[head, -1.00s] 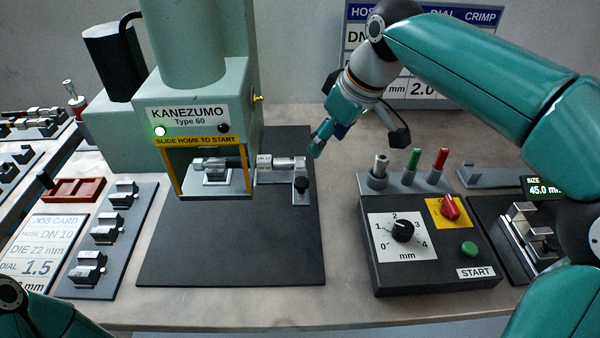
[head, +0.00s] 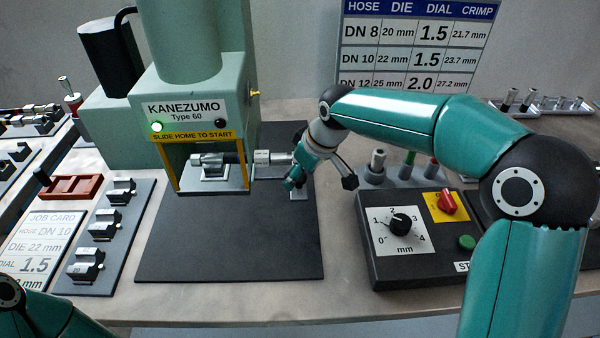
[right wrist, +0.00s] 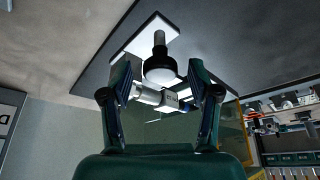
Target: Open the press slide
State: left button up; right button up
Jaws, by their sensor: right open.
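The green press (head: 195,90) stands at the left of the work table, with a yellow-edged opening at its front. Its slide (head: 299,194) sticks out to the right of the opening, and a silver hose fitting (head: 262,157) lies level above it. My right gripper (head: 291,183) is at the slide's outer end and hides the black knob in the head view. My left gripper is not in view; only part of my left arm shows.
The control box (head: 400,265) with dial, red switch and green button stands to the right, under my right arm. Die holders (head: 105,222) and a red tray (head: 72,187) are at the left. The dark mat (head: 235,245) in front of the press is clear.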

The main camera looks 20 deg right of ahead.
jog(key=shift+c, duration=0.2)
grip_shut()
jog(key=shift+a, duration=0.1)
